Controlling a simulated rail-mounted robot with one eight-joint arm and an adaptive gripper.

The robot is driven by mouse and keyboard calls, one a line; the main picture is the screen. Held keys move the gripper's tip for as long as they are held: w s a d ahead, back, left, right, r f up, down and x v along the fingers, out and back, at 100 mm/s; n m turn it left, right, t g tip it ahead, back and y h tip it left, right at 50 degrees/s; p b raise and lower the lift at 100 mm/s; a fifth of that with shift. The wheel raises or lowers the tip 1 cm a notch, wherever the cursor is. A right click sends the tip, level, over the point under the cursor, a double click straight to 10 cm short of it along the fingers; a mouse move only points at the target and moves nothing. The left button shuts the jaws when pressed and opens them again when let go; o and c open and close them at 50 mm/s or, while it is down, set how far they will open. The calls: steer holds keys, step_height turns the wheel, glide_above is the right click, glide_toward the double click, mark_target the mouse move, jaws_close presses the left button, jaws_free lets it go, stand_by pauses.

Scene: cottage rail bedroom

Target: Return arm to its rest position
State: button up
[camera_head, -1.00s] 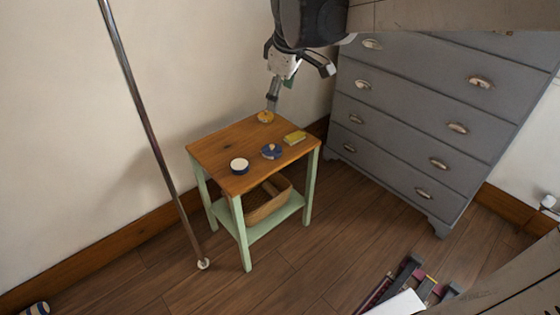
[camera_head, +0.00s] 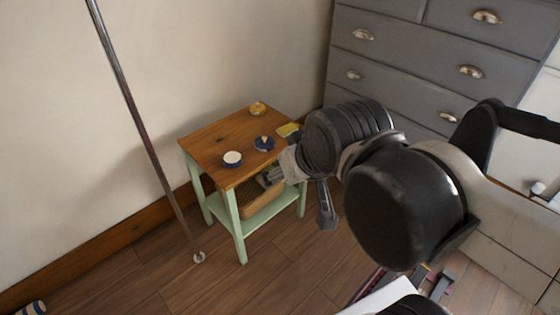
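My arm now spans the right half of the head view, with its dark rounded joints close to the camera. My gripper (camera_head: 271,177) shows in part in front of the table's right side, with its tip pointing left. I cannot tell whether its fingers are apart or shut, and I see nothing clearly held in it.
A grey dresser (camera_head: 405,55) and a metal pole (camera_head: 140,125) stand nearby.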

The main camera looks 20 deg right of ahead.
step_height(320, 180, up, 5)
steer(key=p, duration=0.4)
steer(key=shift+f+p, duration=0.15)
steer(key=shift+p, duration=0.2)
steer(key=shift+o, duration=0.6)
stand_by(0.4)
